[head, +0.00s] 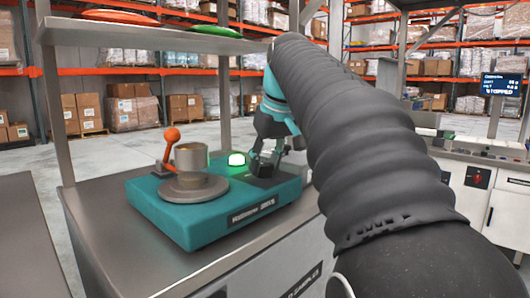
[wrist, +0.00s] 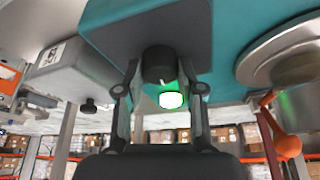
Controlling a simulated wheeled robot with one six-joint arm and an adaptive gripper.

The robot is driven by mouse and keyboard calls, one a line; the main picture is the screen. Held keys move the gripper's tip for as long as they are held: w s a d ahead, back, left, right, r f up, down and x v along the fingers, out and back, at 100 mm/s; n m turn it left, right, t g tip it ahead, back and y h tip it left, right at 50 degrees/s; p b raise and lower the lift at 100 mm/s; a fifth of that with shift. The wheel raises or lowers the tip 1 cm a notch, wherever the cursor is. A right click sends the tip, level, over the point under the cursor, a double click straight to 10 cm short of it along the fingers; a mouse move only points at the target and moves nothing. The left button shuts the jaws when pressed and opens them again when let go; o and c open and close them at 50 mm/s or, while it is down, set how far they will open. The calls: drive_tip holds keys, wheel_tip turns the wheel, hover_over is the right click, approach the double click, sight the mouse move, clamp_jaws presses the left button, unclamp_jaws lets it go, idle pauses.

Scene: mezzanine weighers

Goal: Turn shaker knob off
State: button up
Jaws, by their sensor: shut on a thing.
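The shaker (head: 175,220) is a teal box on a steel bench, with a round metal plate (head: 193,187) and a metal cup (head: 190,158) on top. Its green lamp (head: 237,159) is lit and also shows in the wrist view (wrist: 171,100). My gripper (head: 262,168) reaches down onto the shaker's right end. In the wrist view the black shaker knob (wrist: 158,64), with a pale pointer mark, sits between the fingertips (wrist: 159,75), and my gripper is shut on it. In the head view my fingers mostly hide the knob.
An orange-tipped lever (head: 171,136) stands beside the cup. A shelf (head: 150,36) with red and green dishes runs above the bench. A second grey device (wrist: 70,70) with a black knob shows in the wrist view. A screen (head: 502,84) at right reads STOPPED.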

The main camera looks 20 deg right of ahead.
drive_tip(key=n+y+p, duration=0.1)
drive_tip(key=n+p, duration=0.1)
drive_tip(key=n, duration=0.1)
drive_tip(key=shift+r+n+y, duration=0.15)
drive_tip(key=shift+n+y, duration=0.15)
drive_tip(key=shift+w+d+n+g+y+p, duration=0.1)
drive_tip(key=shift+n+g+y+p, duration=0.45)
drive_tip(key=shift+n, duration=1.45)
drive_tip(key=o, duration=1.1)
drive_tip(key=shift+o, duration=0.2)
drive_tip(key=v, duration=0.7)
drive_tip(key=shift+d, duration=0.1)
